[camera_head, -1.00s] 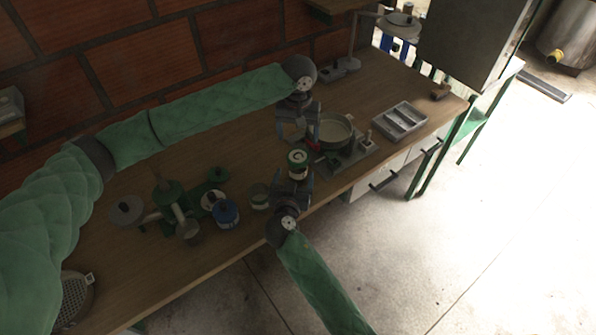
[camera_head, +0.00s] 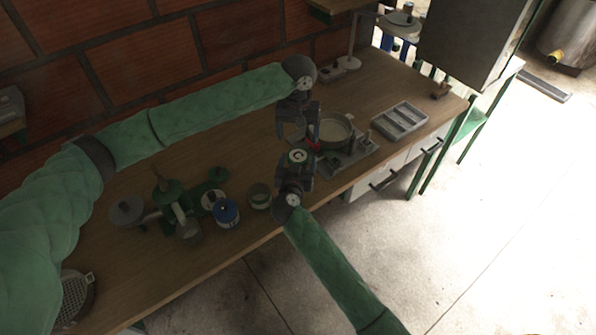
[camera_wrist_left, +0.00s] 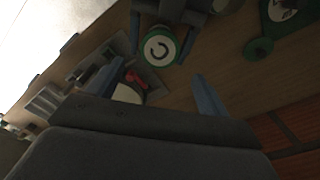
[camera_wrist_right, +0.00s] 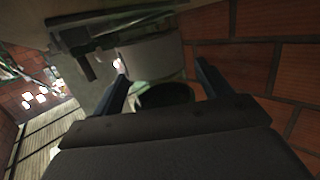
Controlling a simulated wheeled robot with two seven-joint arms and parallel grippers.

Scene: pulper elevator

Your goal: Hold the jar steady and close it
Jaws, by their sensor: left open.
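The jar (camera_head: 298,156) has a green-rimmed round top with a dark curved arrow on a white disc. It stands upright near the front edge of the bench. The same top shows in the left wrist view (camera_wrist_left: 160,46). My right gripper (camera_head: 297,172) is at the jar's front, its fingers on either side; I cannot tell if they touch it. In the right wrist view a dark round body (camera_wrist_right: 165,95) lies between the fingers. My left gripper (camera_head: 298,133) is open and empty, pointing down just behind the jar. Whether the lid is tight cannot be seen.
A round pan (camera_head: 336,128) with a red item beside it stands right of the left gripper. A grey compartment tray (camera_head: 400,120) is farther right. A small open pot (camera_head: 259,195), a blue-sided container (camera_head: 225,212) and green-and-grey equipment (camera_head: 172,195) are to the left.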

